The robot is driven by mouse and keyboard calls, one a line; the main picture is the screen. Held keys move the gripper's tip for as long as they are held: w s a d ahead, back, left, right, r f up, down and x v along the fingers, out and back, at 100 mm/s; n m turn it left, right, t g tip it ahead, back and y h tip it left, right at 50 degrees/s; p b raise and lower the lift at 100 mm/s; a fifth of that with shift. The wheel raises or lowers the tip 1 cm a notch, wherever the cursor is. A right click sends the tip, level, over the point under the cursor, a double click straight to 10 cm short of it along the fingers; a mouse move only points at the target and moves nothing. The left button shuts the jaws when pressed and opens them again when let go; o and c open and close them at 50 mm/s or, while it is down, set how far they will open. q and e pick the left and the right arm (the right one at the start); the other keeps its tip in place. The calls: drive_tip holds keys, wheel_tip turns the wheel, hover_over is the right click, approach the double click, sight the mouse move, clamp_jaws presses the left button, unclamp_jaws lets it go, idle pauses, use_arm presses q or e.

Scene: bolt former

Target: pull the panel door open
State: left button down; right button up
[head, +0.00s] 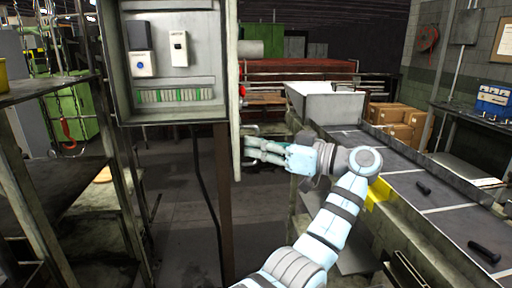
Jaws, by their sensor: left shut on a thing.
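The grey electrical panel (170,110) stands on a brown post at the upper left, with its inside showing: switch boxes and a row of green and white terminals. Its panel door (234,95) is at the right side of the box, seen almost edge-on and standing open. My left gripper (250,150) is at the door's lower right side, its fingers pointing left and shut on the door. The exact grip point, edge or handle, is too small to tell. My right gripper is not in view.
A conveyor (405,180) with dark bolts (484,252) runs along the right, near my left arm. A metal shelf rack (50,95) stands at the left. Cardboard boxes (395,120) sit behind the conveyor. The floor (180,235) below the panel is mostly clear.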

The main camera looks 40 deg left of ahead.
use_arm(q)
drive_tip(key=shift+w+d, duration=0.1)
drive_tip(key=shift+w, duration=0.05)
drive_tip(key=c, duration=1.7)
unclamp_jaws()
drive_tip(key=shift+w+d, duration=0.1)
drive_tip(key=v, duration=0.7)
drive_tip(key=shift+d, duration=0.15)
